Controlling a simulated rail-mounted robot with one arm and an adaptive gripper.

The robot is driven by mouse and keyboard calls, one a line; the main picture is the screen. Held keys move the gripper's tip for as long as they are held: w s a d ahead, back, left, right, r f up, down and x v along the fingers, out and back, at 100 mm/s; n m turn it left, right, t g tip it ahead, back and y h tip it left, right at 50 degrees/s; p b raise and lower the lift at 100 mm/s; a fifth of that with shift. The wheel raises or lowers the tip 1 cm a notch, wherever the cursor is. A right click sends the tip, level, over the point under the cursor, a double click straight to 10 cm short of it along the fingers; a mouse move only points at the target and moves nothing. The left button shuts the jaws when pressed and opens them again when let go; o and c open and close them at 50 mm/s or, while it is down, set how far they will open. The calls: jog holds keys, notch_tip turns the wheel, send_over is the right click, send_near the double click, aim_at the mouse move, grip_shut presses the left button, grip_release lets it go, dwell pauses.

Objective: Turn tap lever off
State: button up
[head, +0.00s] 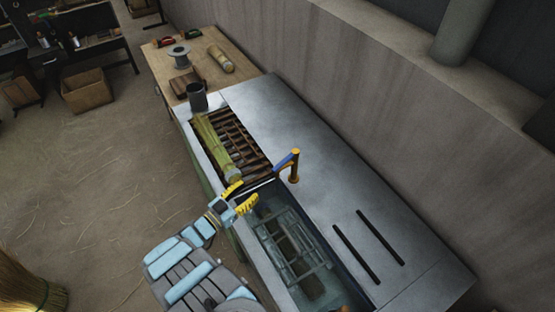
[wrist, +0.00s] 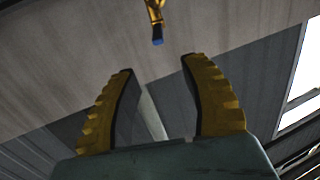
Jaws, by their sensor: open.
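The brass tap (head: 295,168) stands at the edge of the sink in the head view, with a blue lever (head: 286,159) on its top pointing left. In the wrist view the tap (wrist: 155,12) shows at the top centre with a blue part (wrist: 157,42), beyond the fingertips. My gripper (head: 240,196) has yellow fingers and is open and empty, to the left of the tap and apart from it. Both fingers of my gripper (wrist: 157,64) show spread in the wrist view. The sink (head: 327,251) holds water and a submerged rack (head: 297,255).
A slatted drainer (head: 241,150) with a greenish-yellow bundle (head: 213,145) lies beside the sink. A dark cup (head: 197,97) stands at its far end. A wooden table (head: 224,88) holds a spool (head: 180,57) and other items. The metal counter (head: 300,115) right of the tap is clear.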

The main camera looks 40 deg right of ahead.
jog(key=d, duration=0.1)
jog(key=b, duration=0.1)
send_near(293, 155)
jog(key=d, duration=0.3)
jog(key=w+d, duration=0.1)
jog(key=shift+d+f, duration=0.3)
jog(key=shift+d, duration=0.1)
jog(key=shift+d+r, duration=0.1)
jog(key=shift+d, duration=0.8)
jog(key=shift+w, duration=0.1)
grip_shut()
